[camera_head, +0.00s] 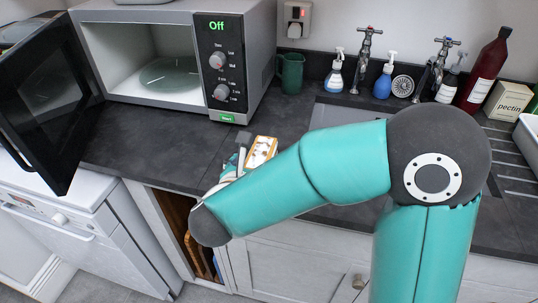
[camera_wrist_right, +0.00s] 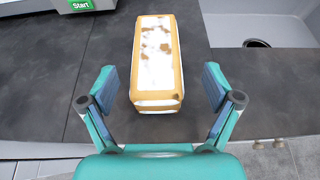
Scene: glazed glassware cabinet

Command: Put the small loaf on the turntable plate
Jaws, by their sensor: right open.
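The small loaf (camera_head: 261,151) lies on the dark worktop in front of the microwave, partly hidden by my right arm and gripper in the head view. In the right wrist view the loaf (camera_wrist_right: 157,65) has golden sides and a white-patched top. My right gripper (camera_wrist_right: 155,88) is open, its two fingers apart on either side of the loaf's near end, with gaps showing on both sides. In the head view the right gripper (camera_head: 240,153) is mostly behind my arm. The turntable plate (camera_head: 170,75) is a glass disc inside the microwave. My left gripper is not in view.
The microwave (camera_head: 249,60) reads "Off" and its door (camera_head: 45,105) stands open to the left. A green mug (camera_head: 290,73) stands right of it. Soap bottles (camera_head: 335,75), taps and the sink (camera_head: 340,112) are further right. The worktop (camera_head: 145,140) before the microwave is clear.

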